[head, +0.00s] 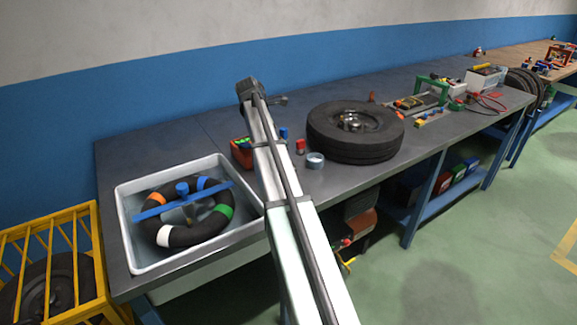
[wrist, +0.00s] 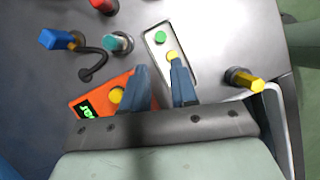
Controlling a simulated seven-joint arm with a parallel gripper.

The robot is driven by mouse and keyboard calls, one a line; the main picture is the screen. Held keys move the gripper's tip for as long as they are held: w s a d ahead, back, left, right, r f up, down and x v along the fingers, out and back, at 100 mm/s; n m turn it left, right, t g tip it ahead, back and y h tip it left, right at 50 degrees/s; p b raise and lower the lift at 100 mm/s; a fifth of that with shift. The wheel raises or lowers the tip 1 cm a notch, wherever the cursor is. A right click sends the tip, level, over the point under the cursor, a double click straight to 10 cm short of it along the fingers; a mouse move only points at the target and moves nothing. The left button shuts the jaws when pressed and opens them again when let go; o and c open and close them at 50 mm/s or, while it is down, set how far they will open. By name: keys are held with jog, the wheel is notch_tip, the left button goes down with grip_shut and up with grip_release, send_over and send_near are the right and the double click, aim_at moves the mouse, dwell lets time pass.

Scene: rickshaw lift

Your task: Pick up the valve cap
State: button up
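My gripper (wrist: 159,70) is open in the wrist view, with a clear gap between its two blue-grey fingers. It points at a pale tray (wrist: 157,36) on the grey bench. A green round piece (wrist: 160,37) and a yellow round piece (wrist: 172,56) sit in this tray, the yellow one close to the right fingertip. A yellow six-sided piece (wrist: 250,83) on a dark base stands to the right. I cannot tell which piece is the valve cap. In the head view my arm hides the gripper.
An orange device (wrist: 96,101) with a green display lies by the left finger. Blue (wrist: 57,40), teal (wrist: 115,43) and red (wrist: 104,5) topped pieces stand beyond. In the head view, a water basin (head: 127,208) is left and a large tyre (head: 355,132) right.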

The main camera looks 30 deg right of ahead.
jog(key=x, duration=1.1)
jog(key=shift+s+d+f, duration=0.15)
jog(key=shift+s+d, duration=0.1)
jog(key=shift+d, duration=0.1)
jog(key=shift+c, duration=0.2)
jog(key=c, duration=0.5)
